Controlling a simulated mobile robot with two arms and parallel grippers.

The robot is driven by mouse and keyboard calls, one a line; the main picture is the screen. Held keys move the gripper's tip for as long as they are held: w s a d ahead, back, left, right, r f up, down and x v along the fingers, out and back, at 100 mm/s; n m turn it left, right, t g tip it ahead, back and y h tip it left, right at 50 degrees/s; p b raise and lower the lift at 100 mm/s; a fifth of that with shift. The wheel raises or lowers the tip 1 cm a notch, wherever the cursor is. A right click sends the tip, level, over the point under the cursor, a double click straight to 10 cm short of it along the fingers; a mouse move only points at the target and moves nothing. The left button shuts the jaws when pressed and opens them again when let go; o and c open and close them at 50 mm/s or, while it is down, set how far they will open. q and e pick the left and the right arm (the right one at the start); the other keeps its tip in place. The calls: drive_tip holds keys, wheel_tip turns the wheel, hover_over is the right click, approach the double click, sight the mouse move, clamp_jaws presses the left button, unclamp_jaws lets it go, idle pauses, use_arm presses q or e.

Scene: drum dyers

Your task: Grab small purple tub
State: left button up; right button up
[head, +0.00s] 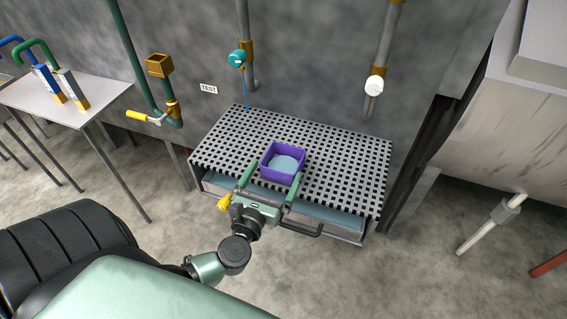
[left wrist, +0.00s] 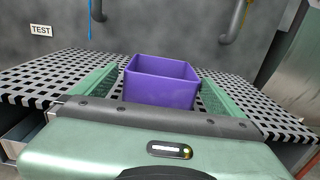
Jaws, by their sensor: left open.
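The small purple tub (head: 283,172) is a square, open-topped box standing upright on the perforated grate (head: 340,165) in the head view. Something pale blue or grey shows inside it. My left gripper (head: 268,181) is at the near side of the tub, with its green fingers spread to the tub's left and right. In the left wrist view the tub (left wrist: 160,82) stands between the two green fingers (left wrist: 158,92), with a visible gap on each side. The left gripper is open and holds nothing. My right gripper does not show.
A teal valve knob (head: 236,59) with a thin blue stream or rod and a white knob (head: 375,86) hang above the grate. A yellow-handled valve (head: 140,116) is on the wall. A side table (head: 75,95) stands left. The grate around the tub is clear.

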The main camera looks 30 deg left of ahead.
sight(289, 146)
use_arm(q)
drive_tip(key=shift+r+p+x, duration=0.2)
drive_tip(key=shift+p+x, duration=0.3)
drive_tip(key=shift+x, duration=2.6)
drive_tip(key=shift+d, duration=0.15)
drive_tip(key=c, duration=1.1)
drive_tip(key=shift+c, duration=0.2)
drive_tip(key=shift+r, duration=0.15)
